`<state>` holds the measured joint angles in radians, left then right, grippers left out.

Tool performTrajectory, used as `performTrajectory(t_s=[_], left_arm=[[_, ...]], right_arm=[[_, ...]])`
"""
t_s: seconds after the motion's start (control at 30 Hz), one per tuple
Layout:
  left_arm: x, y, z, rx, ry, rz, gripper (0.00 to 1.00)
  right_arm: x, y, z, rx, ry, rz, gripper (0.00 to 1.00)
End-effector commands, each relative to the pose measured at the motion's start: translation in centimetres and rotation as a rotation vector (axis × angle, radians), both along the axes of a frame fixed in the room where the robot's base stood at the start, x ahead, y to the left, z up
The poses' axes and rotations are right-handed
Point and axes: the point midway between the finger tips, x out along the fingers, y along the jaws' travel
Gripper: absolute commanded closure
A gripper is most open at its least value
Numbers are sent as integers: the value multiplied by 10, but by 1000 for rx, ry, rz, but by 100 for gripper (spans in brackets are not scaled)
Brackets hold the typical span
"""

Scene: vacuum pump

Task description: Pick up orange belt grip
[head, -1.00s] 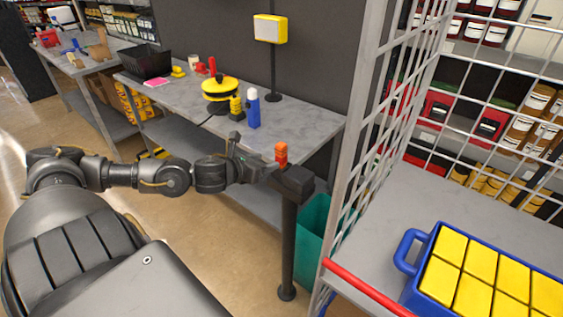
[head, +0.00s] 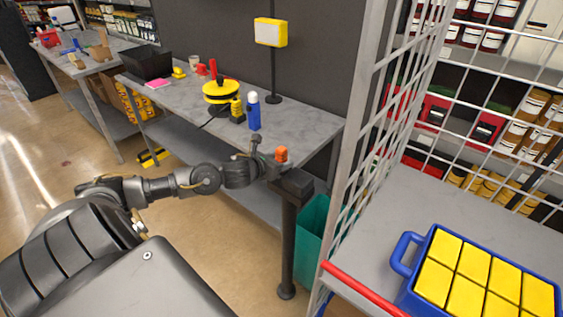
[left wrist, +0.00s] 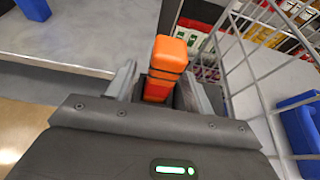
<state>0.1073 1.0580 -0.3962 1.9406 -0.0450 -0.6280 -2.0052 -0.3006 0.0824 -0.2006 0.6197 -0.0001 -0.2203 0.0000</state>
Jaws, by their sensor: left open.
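The orange belt grip (head: 281,153) stands upright on top of a dark post (head: 289,240) in front of the grey workbench. Its lower part is hidden in the head view. My left gripper (head: 274,164) is at the grip, its arm reaching in from the left. In the left wrist view the grip (left wrist: 168,58), orange with dark bands, stands between the two fingers of my left gripper (left wrist: 158,82). The fingers are apart, one on each side. Whether either finger touches the grip I cannot tell. My right gripper is not in view.
The workbench (head: 215,130) carries a blue-and-white bottle (head: 254,112), a yellow-and-black round device (head: 220,93) and a black bin (head: 147,62). A wire cage cart (head: 350,140) with a blue crate (head: 402,252) stands close on the right. A teal bin (head: 313,225) is behind the post.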

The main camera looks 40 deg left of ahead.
Motion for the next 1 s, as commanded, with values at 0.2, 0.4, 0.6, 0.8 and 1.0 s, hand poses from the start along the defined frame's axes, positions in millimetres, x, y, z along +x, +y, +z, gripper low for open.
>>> performTrajectory(t_s=[0.2, 0.4, 0.6, 0.8, 1.0], left_arm=[[25, 1, -7, -2, 0, 1, 47], [28, 1, -11, 1, 1, -1, 47], [28, 1, -10, 1, 0, 0, 62], [28, 1, -10, 1, 0, 0, 88], [28, 1, -10, 1, -1, 0, 96]], right_arm=[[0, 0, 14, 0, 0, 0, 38], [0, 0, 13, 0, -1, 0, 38], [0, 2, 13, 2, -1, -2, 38], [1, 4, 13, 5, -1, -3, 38], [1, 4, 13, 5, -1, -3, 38]])
